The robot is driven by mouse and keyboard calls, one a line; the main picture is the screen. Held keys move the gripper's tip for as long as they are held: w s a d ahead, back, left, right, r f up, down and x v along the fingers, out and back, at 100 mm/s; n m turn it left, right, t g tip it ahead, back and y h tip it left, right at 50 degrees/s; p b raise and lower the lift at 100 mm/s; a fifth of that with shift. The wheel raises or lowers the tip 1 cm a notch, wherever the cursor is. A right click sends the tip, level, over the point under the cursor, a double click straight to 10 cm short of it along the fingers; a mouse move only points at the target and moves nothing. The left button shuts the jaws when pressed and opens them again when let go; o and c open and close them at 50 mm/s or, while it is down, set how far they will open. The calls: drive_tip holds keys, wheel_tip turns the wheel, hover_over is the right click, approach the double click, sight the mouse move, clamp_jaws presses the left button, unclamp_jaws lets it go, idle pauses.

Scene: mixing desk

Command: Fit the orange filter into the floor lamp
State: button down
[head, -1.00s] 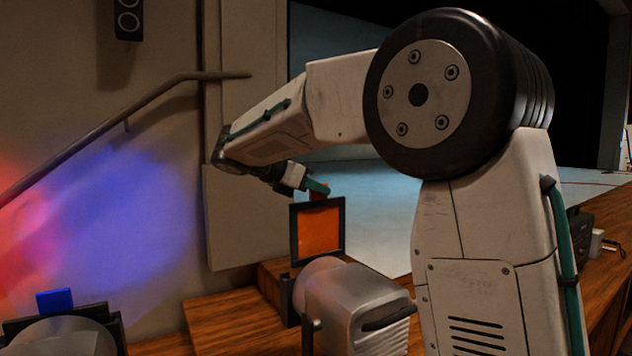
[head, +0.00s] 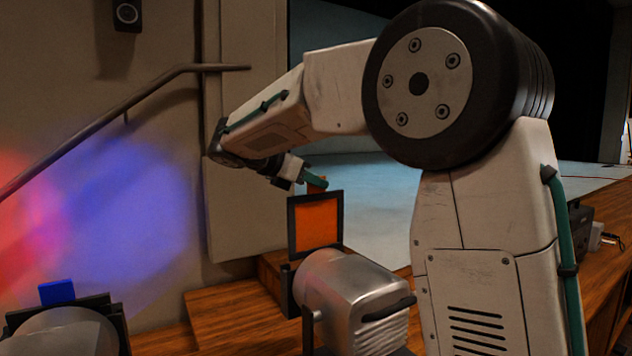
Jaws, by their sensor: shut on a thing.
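The orange filter (head: 316,227) is a square orange sheet in a dark frame with an orange tab on top. It stands upright just above the front of the silver floor lamp (head: 352,300). My gripper (head: 316,183) is shut on the filter's tab from above. The filter's lower edge is close to the dark holder (head: 288,292) at the lamp's front. The lamp body hides part of that holder, so I cannot tell whether the filter's edge is inside it.
Another lamp (head: 62,330) with a blue filter tab (head: 57,292) stands at the lower left. A handrail (head: 130,105) runs along the wall.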

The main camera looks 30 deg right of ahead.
sight(288, 226)
drive_tip(key=shift+f, duration=0.2)
idle(0.5)
drive_tip(key=shift+f, duration=2.4)
drive_tip(key=shift+f, duration=3.9)
drive_tip(key=c, duration=1.5)
unclamp_jaws()
drive_tip(key=shift+o, duration=0.2)
drive_tip(key=shift+v, duration=3.9)
